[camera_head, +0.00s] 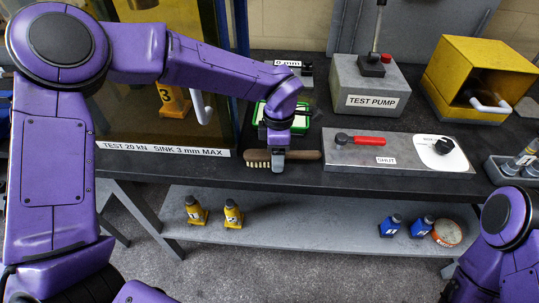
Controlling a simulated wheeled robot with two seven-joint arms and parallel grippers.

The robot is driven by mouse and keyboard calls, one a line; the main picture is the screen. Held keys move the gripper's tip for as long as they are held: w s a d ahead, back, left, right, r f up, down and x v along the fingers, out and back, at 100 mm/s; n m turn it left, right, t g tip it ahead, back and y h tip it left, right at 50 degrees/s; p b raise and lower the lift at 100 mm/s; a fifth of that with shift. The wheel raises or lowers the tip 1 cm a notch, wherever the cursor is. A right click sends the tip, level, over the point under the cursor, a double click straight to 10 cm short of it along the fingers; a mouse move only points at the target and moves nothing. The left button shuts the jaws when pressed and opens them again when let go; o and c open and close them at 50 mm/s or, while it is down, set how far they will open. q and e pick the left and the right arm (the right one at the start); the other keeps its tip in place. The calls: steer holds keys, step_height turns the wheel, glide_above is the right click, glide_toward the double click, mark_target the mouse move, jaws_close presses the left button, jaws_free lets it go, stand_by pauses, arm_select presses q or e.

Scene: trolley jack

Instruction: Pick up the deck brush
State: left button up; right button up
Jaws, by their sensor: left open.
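The deck brush (309,155) lies near the front edge of the dark bench top, its brown wooden handle pointing right and its pale bristles showing at the left end. My left gripper (278,162) is above and at the brush, its jaws open around or just over the brush's middle; the wrist hides part of it. I cannot tell if the fingers touch the brush. My right arm shows at the lower right, but its gripper is out of view.
A green tray (302,119) sits just behind the brush. To the right are a grey plate with a red lever (367,140), the test pump (370,90) and a yellow housing (462,65).

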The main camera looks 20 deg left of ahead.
arm_select(q)
jaws_close()
step_height(320, 180, up, 3)
steer(key=shift+w+f, duration=0.1)
steer(key=shift+f, duration=0.1)
steer(key=s+d+r+b, duration=0.3)
steer(key=s+r, duration=0.7)
steer(key=s, duration=0.3)
steer(key=shift+s+d+r, duration=0.25)
steer(key=shift+s, duration=0.15)
